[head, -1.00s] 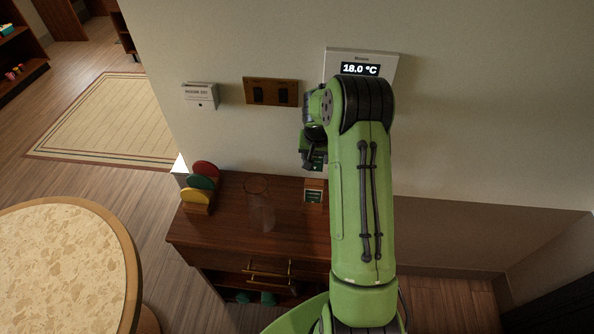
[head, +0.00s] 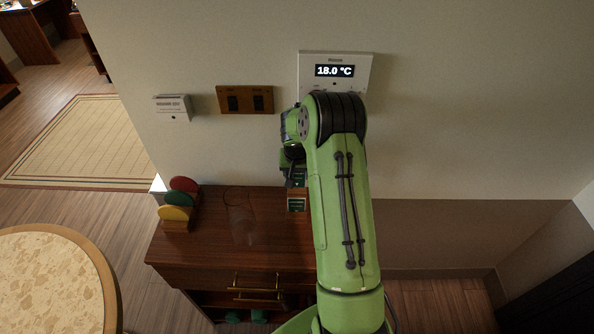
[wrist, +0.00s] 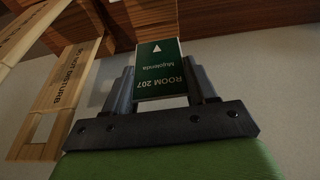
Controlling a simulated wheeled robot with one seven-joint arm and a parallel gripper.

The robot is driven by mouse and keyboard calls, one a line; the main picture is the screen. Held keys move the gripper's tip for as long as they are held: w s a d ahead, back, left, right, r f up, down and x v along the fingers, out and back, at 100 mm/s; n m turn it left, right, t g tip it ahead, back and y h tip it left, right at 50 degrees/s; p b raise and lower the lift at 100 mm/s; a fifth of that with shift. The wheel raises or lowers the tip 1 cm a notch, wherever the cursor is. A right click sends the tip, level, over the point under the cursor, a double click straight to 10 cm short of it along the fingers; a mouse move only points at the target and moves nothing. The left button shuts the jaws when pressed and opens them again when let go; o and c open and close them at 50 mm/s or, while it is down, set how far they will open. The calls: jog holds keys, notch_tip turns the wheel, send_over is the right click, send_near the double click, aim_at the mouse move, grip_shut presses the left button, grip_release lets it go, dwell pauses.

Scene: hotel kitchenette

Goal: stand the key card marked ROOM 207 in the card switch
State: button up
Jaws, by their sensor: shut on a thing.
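The green key card marked ROOM 207 (wrist: 163,80) is between the fingers of my gripper (wrist: 163,88) in the wrist view, its print upside down. My gripper (head: 294,178) is shut on it. In the head view it hangs just above a small wooden holder with a green face (head: 297,204) on the cabinet top. I cannot tell whether the held card is clear of that holder. A white wall box with small print (head: 173,108), apparently the card switch, is on the wall to the left. My arm hides part of the cabinet.
A brown double switch plate (head: 245,99) and a thermostat reading 18.0 °C (head: 335,71) are on the wall. A clear glass (head: 241,220) and colored discs in a rack (head: 178,201) stand on the cabinet (head: 200,243). DO NOT DISTURB hangers (wrist: 63,85) show beside my gripper.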

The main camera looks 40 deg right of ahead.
aim_at(297, 182)
jog(key=shift+f+b, duration=1.9)
jog(key=shift+f, duration=0.85)
jog(key=o, duration=1.2)
jog(key=shift+c, duration=0.2)
